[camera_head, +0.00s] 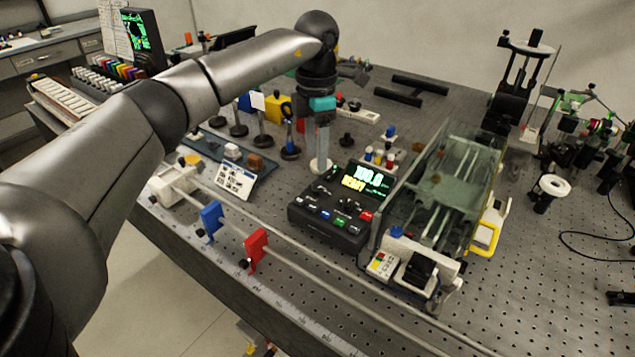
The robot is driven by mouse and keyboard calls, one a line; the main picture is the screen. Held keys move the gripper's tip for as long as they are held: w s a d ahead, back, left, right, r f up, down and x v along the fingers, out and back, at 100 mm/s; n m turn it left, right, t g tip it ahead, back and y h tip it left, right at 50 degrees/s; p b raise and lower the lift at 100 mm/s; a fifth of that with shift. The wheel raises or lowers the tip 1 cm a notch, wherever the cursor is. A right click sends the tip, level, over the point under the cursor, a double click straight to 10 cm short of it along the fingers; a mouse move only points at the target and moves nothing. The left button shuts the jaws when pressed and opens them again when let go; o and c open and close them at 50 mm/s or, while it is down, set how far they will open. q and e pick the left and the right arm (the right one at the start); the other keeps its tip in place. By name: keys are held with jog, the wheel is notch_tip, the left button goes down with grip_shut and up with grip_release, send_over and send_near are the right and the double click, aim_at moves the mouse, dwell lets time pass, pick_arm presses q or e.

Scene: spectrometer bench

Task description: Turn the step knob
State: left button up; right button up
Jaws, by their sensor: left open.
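A black control box (328,222) stands near the middle of the bench, with a lit display (366,180) reading about 100.0 and READY. Several small coloured buttons and dark knobs sit on its sloping top. The labels are too small to read, so I cannot tell which one is the step knob. My left gripper (320,158) points down just behind the box's upper left corner, apart from its buttons. It is open and nothing shows between its fingers. My right gripper is not in view.
A glass-covered instrument (455,185) stands close to the right of the box. A rail with a blue holder (211,217) and a red holder (256,247) runs along the front. Posts and a yellow block (276,106) stand behind. The perforated bench at lower right is largely clear.

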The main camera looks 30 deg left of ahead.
aim_at(317, 188)
pick_arm(q)
notch_tip(317, 188, down, 7)
jog(key=shift+r+b, duration=0.15)
jog(key=shift+b, duration=0.15)
jog(key=shift+f, duration=0.75)
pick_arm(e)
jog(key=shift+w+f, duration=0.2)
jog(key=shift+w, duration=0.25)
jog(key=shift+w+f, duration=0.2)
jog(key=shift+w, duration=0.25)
pick_arm(q)
jog(key=shift+c, duration=0.2)
grip_shut()
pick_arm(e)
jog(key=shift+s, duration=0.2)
